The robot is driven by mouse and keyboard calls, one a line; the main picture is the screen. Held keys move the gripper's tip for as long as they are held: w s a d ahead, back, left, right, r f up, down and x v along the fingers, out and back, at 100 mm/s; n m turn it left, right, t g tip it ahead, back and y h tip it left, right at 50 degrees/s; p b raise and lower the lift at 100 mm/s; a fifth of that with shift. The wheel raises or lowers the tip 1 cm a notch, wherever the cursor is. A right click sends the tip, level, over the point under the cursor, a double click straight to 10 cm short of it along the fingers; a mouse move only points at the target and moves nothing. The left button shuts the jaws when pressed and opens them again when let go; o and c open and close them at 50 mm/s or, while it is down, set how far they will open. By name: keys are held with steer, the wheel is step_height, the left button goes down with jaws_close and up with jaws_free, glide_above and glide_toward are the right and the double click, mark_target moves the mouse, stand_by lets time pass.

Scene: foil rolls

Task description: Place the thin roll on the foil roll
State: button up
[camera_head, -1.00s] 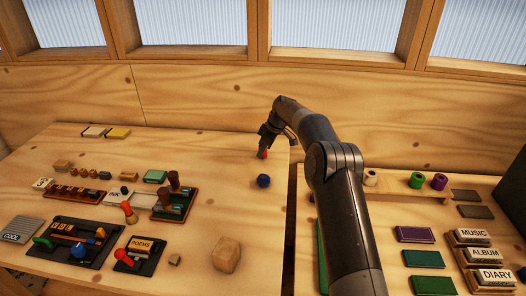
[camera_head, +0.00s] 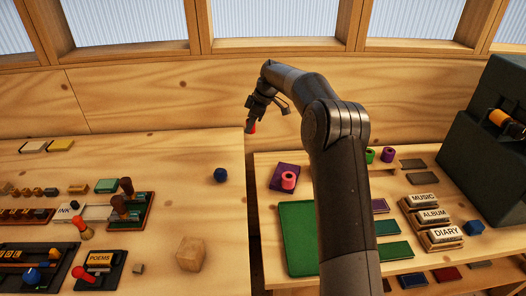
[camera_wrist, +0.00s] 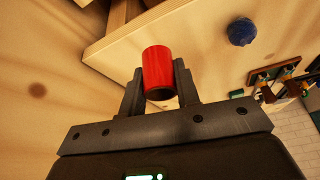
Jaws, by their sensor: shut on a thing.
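My gripper (camera_head: 254,118) is shut on a short red roll (camera_head: 251,128) and holds it in the air near the right back corner of the left table. In the wrist view the red roll (camera_wrist: 158,68) sits between the two fingers of my gripper (camera_wrist: 159,78), its hollow end partly showing. A green roll (camera_head: 371,155) and a purple roll (camera_head: 388,155) stand farther right, partly behind my arm. I cannot tell which one is the foil roll.
A dark blue ball-like thing (camera_head: 221,175) and a wooden block (camera_head: 190,255) are on the left table (camera_head: 170,190). A narrow gap separates the tables. A green mat (camera_head: 298,240), label blocks (camera_head: 434,216) and a dark machine (camera_head: 485,150) are on the right.

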steer(key=m, duration=0.1)
glide_above(285, 175)
steer(key=w, duration=0.1)
step_height(285, 175, down, 2)
steer(key=s+d+f, duration=0.4)
steer(key=s+d, duration=0.3)
steer(key=d, duration=0.4)
steer(key=shift+m+t, duration=0.3)
steer(key=shift+m, duration=0.1)
steer(key=w+a+f, duration=0.1)
steer(key=a+f, duration=0.1)
steer(key=a, duration=0.1)
steer(key=w+a+f, duration=0.2)
steer(key=a, duration=0.1)
steer(key=w+a+f, duration=0.2)
steer(key=a, duration=0.1)
steer(key=shift+w+a+f, duration=0.25)
steer(key=shift+a, duration=0.05)
steer(key=shift+f, duration=1.95)
steer(key=shift+f, duration=0.1)
steer(key=o, duration=0.9)
steer(key=shift+o, duration=0.2)
